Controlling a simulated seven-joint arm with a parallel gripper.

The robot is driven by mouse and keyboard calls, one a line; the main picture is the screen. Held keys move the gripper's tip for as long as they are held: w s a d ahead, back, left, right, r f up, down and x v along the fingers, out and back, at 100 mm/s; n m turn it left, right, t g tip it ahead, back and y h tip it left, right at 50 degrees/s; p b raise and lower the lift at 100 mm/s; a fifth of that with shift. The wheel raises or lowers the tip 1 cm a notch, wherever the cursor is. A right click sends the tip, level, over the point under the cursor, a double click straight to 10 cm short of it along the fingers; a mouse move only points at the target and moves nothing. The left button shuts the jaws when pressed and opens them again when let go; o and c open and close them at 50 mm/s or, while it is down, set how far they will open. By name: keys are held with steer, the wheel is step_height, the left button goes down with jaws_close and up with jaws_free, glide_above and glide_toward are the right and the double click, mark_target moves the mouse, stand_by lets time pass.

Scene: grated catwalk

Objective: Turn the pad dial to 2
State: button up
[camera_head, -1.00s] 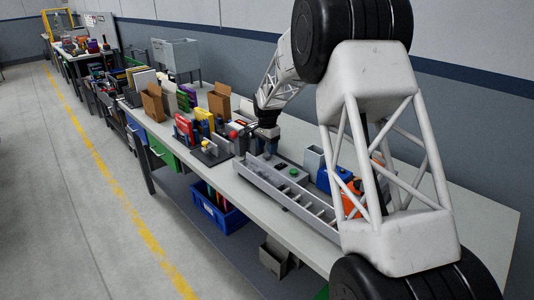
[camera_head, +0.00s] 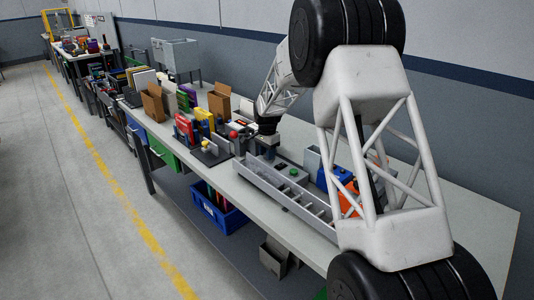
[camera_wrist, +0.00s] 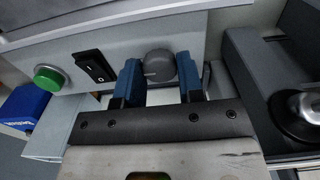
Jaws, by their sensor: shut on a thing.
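The pad dial is a round grey knob (camera_wrist: 159,66) on a light grey control panel (camera_wrist: 60,56) in the wrist view. My gripper (camera_wrist: 160,76) has one blue finger on each side of the knob and is shut on it. A faint pointer line shows on the knob's face, but I cannot read any numbers around it. In the head view my gripper (camera_head: 269,150) is down at the panel (camera_head: 289,174), and the knob is hidden there.
A black rocker switch (camera_wrist: 95,67) and a green button (camera_wrist: 47,77) sit left of the knob. A long grey divided tray (camera_head: 285,196) lies in front. A red-topped item (camera_head: 233,135) stands left of my gripper.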

steer(key=shift+n, duration=0.4)
steer(key=n, duration=0.8)
stand_by(0.3)
stand_by(0.4)
steer(key=o, duration=0.9)
steer(key=shift+r, duration=0.15)
steer(key=shift+r, duration=3.75)
